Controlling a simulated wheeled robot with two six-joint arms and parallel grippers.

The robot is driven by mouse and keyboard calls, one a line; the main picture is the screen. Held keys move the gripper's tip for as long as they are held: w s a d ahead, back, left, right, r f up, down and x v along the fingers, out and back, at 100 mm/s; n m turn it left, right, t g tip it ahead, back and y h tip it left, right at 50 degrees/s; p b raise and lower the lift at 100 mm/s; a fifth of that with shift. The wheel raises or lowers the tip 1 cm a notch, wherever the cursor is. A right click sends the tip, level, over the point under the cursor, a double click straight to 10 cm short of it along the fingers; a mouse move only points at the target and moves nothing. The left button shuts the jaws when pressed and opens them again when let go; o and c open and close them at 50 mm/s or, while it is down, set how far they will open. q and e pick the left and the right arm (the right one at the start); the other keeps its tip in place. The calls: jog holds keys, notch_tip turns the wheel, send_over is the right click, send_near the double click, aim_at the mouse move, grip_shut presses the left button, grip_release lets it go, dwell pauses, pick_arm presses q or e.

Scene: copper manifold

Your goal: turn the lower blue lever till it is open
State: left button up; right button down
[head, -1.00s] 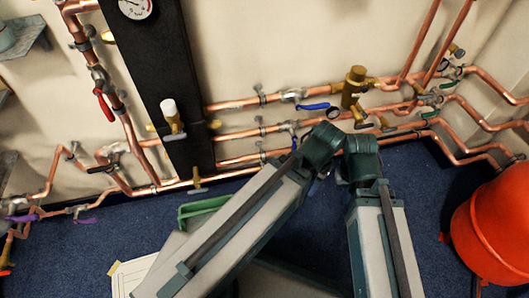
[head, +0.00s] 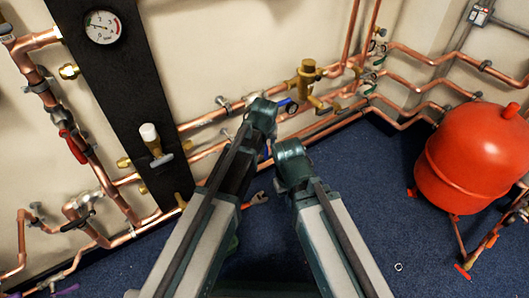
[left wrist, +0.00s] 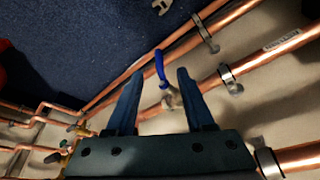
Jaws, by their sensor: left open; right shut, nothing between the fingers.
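The blue lever (left wrist: 160,65) shows in the left wrist view on a valve on a copper pipe. It points across the pipe, toward the blue floor. My left gripper (left wrist: 160,74) is open, with the lever between its two fingers in the picture; I see no contact. In the head view my left gripper (head: 262,108) is in front of the pipes and hides most of this valve. Part of another blue lever (head: 290,107) shows just right of it, on the upper pipe. My right gripper (head: 291,150) is lower and to the right, shut and empty; its fingers are largely hidden.
A black panel with a gauge (head: 102,27) and a white-capped valve (head: 150,135) stands to the left. A brass valve (head: 307,75) is close on the right. A red tank (head: 470,158) stands farther right. Open blue carpet (head: 370,185) lies between.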

aim_at(266, 150)
pick_arm(q)
jog(key=shift+t, duration=0.4)
jog(key=w+b+x, duration=0.1)
jog(key=b+x, duration=0.3)
jog(key=x, duration=0.1)
jog(key=b+x, duration=0.4)
jog(key=x, duration=0.1)
jog(key=w+r+b+x, duration=0.1)
jog(key=b+x, duration=0.4)
jog(key=shift+w+d, duration=0.3)
jog(key=shift+w, duration=0.05)
jog(key=shift+r, duration=0.1)
grip_shut()
dwell(0.7)
